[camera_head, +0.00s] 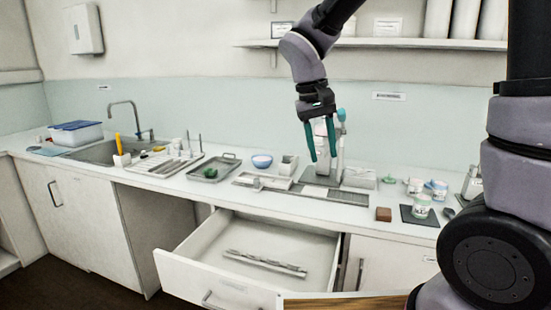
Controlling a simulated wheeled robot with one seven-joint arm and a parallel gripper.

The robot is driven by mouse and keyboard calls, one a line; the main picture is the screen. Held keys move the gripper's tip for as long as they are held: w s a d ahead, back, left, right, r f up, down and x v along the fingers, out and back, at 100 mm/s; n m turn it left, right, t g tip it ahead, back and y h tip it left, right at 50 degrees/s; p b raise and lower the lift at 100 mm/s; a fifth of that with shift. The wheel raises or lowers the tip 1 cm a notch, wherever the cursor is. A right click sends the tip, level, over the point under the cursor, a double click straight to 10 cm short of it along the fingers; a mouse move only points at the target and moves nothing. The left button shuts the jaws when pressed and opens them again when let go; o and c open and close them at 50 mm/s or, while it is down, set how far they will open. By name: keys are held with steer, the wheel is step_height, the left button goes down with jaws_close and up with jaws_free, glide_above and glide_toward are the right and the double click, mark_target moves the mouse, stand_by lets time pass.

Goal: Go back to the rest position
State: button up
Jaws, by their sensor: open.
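My gripper (320,143) hangs in the air above the counter, in the upper middle of the view. Its two teal fingers point down and stand apart, with nothing between them. Behind it stands a grey-white device (337,165) on the counter, partly covered by the fingers. My arm comes down from the top of the view. No mark for a rest position can be seen.
An open drawer (190,270) juts out below the counter (290,207), with a long grey item (265,263) inside. A shelf (400,43) runs along the wall behind my arm.

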steer(key=s+d+r+m+t+y, duration=0.4)
steer(key=s+d+r, duration=0.4)
steer(key=d+r, duration=0.4)
steer(key=d+m+t, duration=0.1)
steer(key=d+t, duration=0.1)
steer(key=shift+t+y, duration=0.3)
stand_by(0.4)
